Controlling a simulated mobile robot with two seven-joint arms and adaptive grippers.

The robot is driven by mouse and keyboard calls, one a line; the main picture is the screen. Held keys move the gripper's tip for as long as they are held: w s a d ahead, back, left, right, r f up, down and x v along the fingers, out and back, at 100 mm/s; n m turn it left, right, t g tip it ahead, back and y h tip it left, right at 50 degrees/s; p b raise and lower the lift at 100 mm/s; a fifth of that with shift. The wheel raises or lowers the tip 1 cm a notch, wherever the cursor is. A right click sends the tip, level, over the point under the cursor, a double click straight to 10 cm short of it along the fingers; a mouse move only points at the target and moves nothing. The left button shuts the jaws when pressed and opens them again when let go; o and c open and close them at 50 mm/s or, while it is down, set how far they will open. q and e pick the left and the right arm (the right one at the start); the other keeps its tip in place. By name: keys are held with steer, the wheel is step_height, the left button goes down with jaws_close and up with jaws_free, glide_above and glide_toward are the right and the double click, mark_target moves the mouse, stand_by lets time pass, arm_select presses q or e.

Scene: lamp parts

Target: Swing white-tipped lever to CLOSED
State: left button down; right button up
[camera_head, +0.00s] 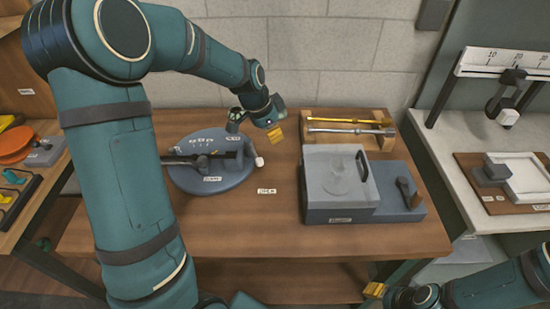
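The white-tipped lever (258,161) is on the right side of a round blue-grey base (212,182) on the wooden table. Its white tip points to the right, near the base's edge, and a dark bar runs left from it across the base. A small label (267,190) lies on the table just below the tip; its word is too small to read surely. My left gripper (276,133) hangs above and slightly right of the tip, apart from it, with yellow fingertips close together. My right gripper (375,290) is at the bottom right, away from the lever, and partly seen.
A grey box with a clear round lid (340,180) and a dark handle stands right of the base. Behind it, a wooden rack (348,118) holds gold and silver rods. A side counter with a scale (505,62) is at right. Bare wood lies in front.

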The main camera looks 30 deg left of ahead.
mark_target(254, 153)
arm_select(q)
steer(key=b+x, duration=0.1)
steer(key=x, duration=0.9)
steer(key=shift+s+f, duration=0.15)
steer(key=shift+f, duration=0.05)
steer(key=s+a, duration=0.2)
steer(key=s, duration=0.1)
steer(key=shift+r, duration=0.3)
steer(key=shift+s+a, duration=0.1)
steer(key=shift+s, duration=0.05)
